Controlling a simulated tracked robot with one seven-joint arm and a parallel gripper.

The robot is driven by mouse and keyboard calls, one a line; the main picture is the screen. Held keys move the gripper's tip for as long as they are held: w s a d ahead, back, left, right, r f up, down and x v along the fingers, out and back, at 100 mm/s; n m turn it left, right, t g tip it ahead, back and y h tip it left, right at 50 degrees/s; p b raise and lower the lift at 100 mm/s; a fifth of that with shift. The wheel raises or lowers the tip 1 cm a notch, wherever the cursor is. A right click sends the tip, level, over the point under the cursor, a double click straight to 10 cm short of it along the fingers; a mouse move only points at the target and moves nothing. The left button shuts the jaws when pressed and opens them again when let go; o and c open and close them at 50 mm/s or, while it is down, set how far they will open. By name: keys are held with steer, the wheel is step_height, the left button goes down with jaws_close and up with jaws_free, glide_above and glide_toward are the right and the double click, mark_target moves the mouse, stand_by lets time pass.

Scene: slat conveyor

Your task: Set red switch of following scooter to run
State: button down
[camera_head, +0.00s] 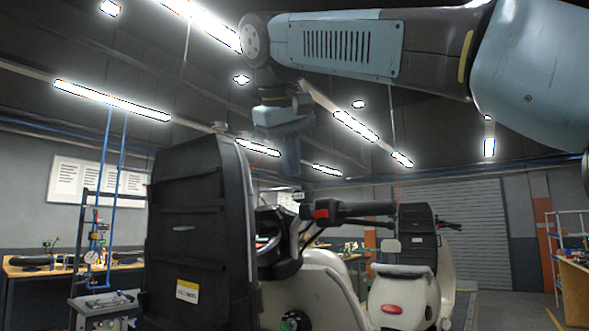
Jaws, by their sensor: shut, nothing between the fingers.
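The switch position is too small to read. My gripper (291,168) hangs from my arm at the upper middle, fingers pointing down. It is shut and empty, above and a little left of the red switch in the picture, apart from it. A second white scooter (405,296) with a red tail light stands further right. I cannot tell which one is the following scooter.
A wooden bench (30,272) and a grey cart (105,303) with a gauge stand at left. Blue shelves (572,238) and another bench (575,278) are at right. A roller door (455,235) closes the back.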

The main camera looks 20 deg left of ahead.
mark_target(321, 214)
steer(key=shift+s+d+m+h, duration=0.2)
steer(key=shift+d+m+h, duration=0.1)
steer(key=shift+d+m, duration=0.15)
steer(key=shift+f, duration=0.1)
steer(key=w+f, duration=0.2)
steer(key=w, duration=0.1)
steer(key=w+d+f, duration=0.1)
steer(key=w+f, duration=0.2)
steer(key=w+d+f, duration=0.1)
steer(key=w+f, duration=0.1)
steer(key=w, duration=0.1)
steer(key=shift+d+f, duration=0.1)
steer(key=shift+f, duration=0.25)
steer(key=shift+w, duration=0.1)
steer(key=shift+n, duration=0.25)
